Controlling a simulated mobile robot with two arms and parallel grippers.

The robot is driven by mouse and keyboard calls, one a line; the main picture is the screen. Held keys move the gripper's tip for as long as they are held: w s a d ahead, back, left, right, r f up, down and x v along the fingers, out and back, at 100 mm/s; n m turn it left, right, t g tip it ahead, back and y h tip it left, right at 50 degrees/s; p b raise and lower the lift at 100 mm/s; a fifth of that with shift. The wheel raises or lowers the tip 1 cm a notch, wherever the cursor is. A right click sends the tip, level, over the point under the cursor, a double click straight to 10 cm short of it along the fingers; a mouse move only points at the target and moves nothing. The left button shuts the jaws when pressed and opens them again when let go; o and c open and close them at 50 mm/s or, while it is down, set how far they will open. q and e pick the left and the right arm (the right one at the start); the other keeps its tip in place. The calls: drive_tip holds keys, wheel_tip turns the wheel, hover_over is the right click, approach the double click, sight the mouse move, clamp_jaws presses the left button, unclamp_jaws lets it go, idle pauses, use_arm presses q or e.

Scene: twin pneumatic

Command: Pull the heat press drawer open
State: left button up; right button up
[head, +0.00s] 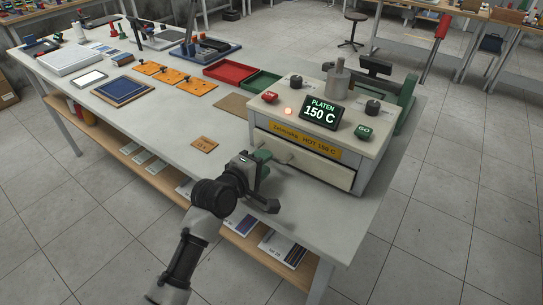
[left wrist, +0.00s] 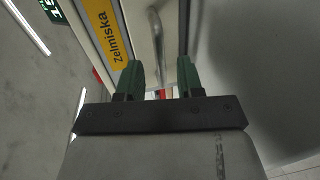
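The heat press (head: 375,140) stands at the right end of the workbench, its display reading PLATEN 150 C. Its cream drawer front (head: 325,173) is below the yellow label and looks flush with the body. The drawer handle (head: 284,158) is partly hidden by my left gripper (head: 263,168), which is at the drawer's left part. In the left wrist view, the green fingers of my left gripper (left wrist: 158,78) are open, with the handle bar (left wrist: 156,35) ahead between them. I cannot tell whether they touch it. My right gripper is not in view.
The workbench (head: 190,135) has a small brown tag (head: 204,145) left of the press. Red (head: 231,66) and green (head: 262,82) trays lie behind. A lower shelf (head: 150,172) runs under the bench. Floor in front of the bench is free.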

use_arm(q)
drive_tip(key=shift+x, duration=1.95)
clamp_jaws()
